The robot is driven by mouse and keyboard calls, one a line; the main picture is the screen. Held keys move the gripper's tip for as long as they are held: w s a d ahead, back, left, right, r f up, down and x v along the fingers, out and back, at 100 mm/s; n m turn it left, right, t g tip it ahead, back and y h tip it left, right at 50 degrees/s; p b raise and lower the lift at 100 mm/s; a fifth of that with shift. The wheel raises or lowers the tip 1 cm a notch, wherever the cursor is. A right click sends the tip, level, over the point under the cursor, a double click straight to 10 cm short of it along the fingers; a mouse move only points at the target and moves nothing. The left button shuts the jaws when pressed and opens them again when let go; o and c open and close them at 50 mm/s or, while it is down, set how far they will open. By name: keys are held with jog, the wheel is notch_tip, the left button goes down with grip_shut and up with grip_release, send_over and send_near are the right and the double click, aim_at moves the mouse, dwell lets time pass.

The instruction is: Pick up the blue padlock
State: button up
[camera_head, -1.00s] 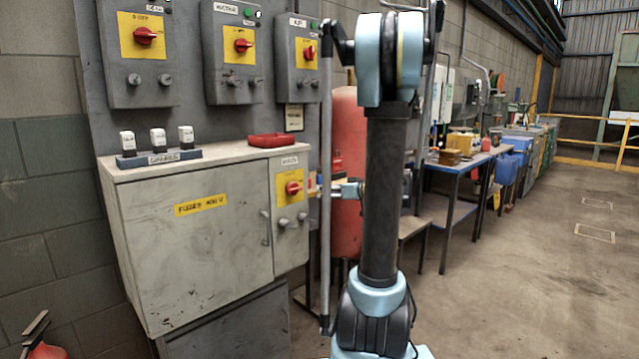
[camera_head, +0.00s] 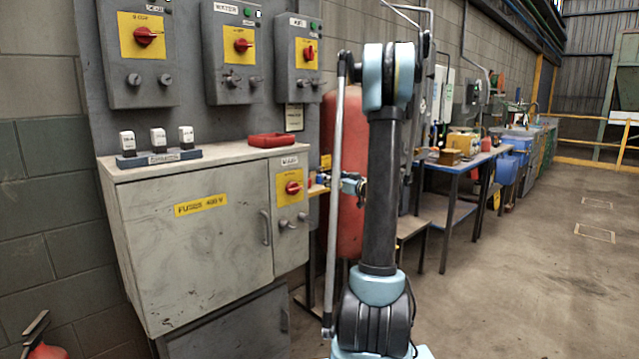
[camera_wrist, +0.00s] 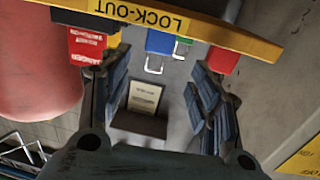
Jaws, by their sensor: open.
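The blue padlock (camera_wrist: 160,42) hangs with its shackle downward in the picture at the edge of a yellow board (camera_wrist: 190,25) marked LOCK-OUT, which appears upside down. My gripper (camera_wrist: 160,68) is open and empty, with one finger on each side of the padlock's column in the wrist view. The padlock shows between and beyond the fingertips; I cannot tell the exact gap. A green padlock (camera_wrist: 183,46) sits just right of the blue one, partly hidden. In the head view my arm hides much of the board area, and the blue padlock cannot be made out there.
A red padlock (camera_wrist: 223,60) hangs close by the right finger. A red danger tag (camera_wrist: 87,45) hangs near the left finger. A large red cylinder (camera_head: 346,240) stands behind my arm. A grey fuse cabinet (camera_head: 190,240) stands left; open floor lies right.

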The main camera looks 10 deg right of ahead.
aim_at(320, 175)
jog(key=x, duration=1)
jog(key=shift+d+f, duration=0.1)
jog(key=shift+d, duration=0.05)
jog(key=shift+c, duration=0.3)
jog(key=c, duration=1.1)
